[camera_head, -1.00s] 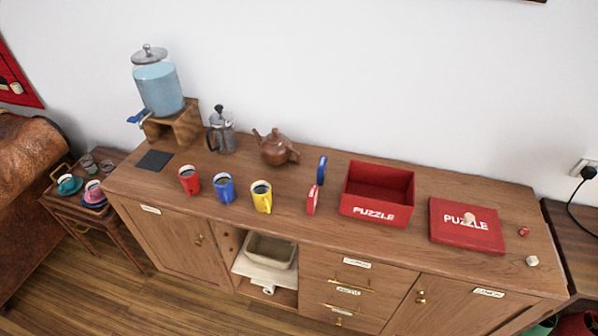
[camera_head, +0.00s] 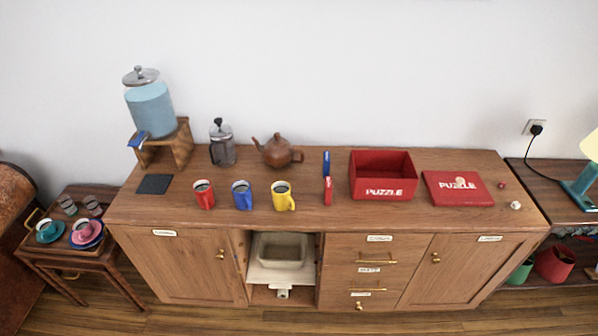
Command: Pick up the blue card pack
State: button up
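The blue card pack (camera_head: 326,164) stands upright on the wooden sideboard (camera_head: 240,222), just left of the open red puzzle box. A red card pack (camera_head: 328,190) stands upright in front of it, nearer the front edge. My gripper does not show in the head view.
On the sideboard stand the red puzzle box (camera_head: 383,175), its lid (camera_head: 455,196), a brown teapot (camera_head: 277,152), a French press (camera_head: 222,143), a water dispenser (camera_head: 150,108) and red (camera_head: 204,196), blue (camera_head: 242,197) and yellow (camera_head: 283,197) mugs. A tray table (camera_head: 70,240) stands left.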

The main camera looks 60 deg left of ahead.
aim_at(326, 154)
jog(key=z, duration=0.05)
jog(key=k, duration=1.2)
jog(key=u, duration=1.95)
jog(key=i, duration=1)
jog(key=u, duration=0.1)
